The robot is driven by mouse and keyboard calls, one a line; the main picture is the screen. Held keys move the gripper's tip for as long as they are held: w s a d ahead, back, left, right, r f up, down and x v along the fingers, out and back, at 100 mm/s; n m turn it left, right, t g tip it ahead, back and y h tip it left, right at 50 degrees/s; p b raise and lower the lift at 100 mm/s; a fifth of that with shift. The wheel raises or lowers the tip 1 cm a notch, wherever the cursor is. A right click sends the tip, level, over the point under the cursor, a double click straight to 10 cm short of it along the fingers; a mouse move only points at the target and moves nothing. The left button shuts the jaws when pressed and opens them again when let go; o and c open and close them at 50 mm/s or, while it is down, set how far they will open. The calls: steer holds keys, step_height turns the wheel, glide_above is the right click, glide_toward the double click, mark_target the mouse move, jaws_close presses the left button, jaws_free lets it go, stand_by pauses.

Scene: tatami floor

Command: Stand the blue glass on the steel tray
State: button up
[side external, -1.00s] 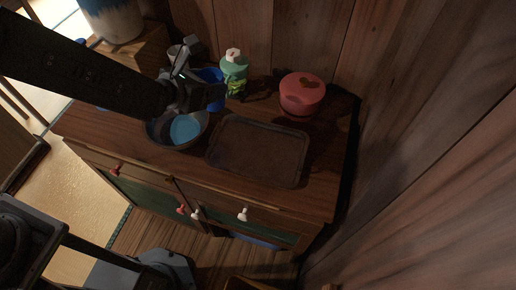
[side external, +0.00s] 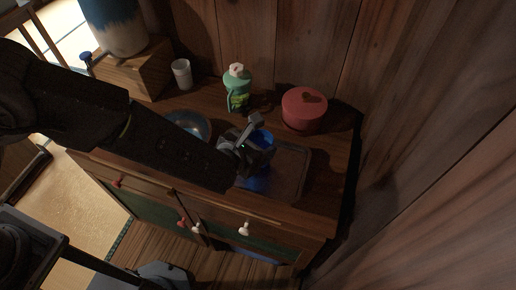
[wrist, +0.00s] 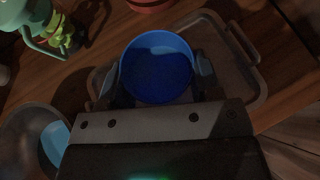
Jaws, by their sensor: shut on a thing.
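The blue glass (wrist: 158,68) is upright between the fingers of my gripper (wrist: 160,82), seen from above in the wrist view. In the side view its blue rim (side external: 266,138) shows beside my gripper (side external: 252,150), which hides part of it. My gripper is shut on the glass. The steel tray (side external: 292,178) looks dark and lies on the cabinet top; its rim (wrist: 240,42) shows around the glass in the wrist view. The glass is over the tray; I cannot tell whether its base touches it.
A red lidded pot (side external: 304,108) stands behind the tray. A metal bowl (side external: 190,124) with something blue inside (wrist: 55,142) is left of the tray. A wooden wall closes the back and right.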

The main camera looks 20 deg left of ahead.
steer(key=shift+f, duration=0.9)
steer(key=shift+f, duration=0.1)
steer(key=o, duration=1.1)
steer(key=shift+f, duration=0.1)
steer(key=shift+c, duration=0.2)
steer(key=shift+r, duration=0.25)
steer(key=v, duration=1.2)
steer(key=shift+w+a, duration=0.1)
